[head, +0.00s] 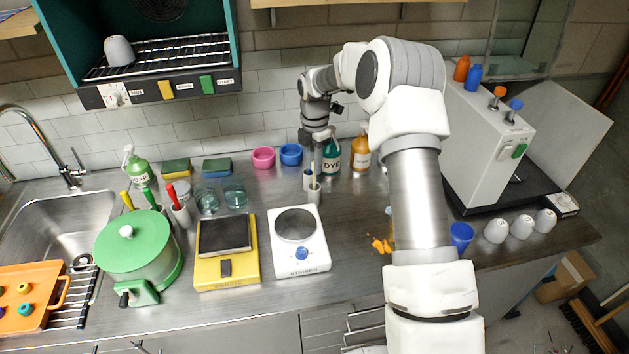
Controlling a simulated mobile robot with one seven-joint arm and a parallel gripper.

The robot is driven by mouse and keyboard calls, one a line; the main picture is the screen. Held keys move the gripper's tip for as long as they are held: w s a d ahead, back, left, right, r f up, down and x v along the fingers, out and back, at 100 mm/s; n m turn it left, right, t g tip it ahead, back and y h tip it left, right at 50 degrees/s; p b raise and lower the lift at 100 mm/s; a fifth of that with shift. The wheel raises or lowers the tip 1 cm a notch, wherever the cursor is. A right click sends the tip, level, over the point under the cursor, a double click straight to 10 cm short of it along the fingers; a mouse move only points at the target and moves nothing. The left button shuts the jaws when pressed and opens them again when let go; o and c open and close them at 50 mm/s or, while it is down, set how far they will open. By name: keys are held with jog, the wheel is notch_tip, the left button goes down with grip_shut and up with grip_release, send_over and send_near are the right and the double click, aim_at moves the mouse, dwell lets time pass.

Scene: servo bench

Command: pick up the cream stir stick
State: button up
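A thin cream stir stick (313,170) stands nearly upright in a small pale holder (314,193) on the bench, behind the white stirrer. A second pale holder (307,180) stands close behind it. My gripper (316,143) points down just above the top of the stick, in front of the tiled wall. Its fingers are small and dark here, and I cannot tell whether they are open or shut, or whether they touch the stick.
A dark DYE bottle (331,158) and an amber bottle (361,153) stand right of my gripper. The white stirrer (298,241) is in front. Orange pieces (381,246) lie right of it.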

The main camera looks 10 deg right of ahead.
grip_shut()
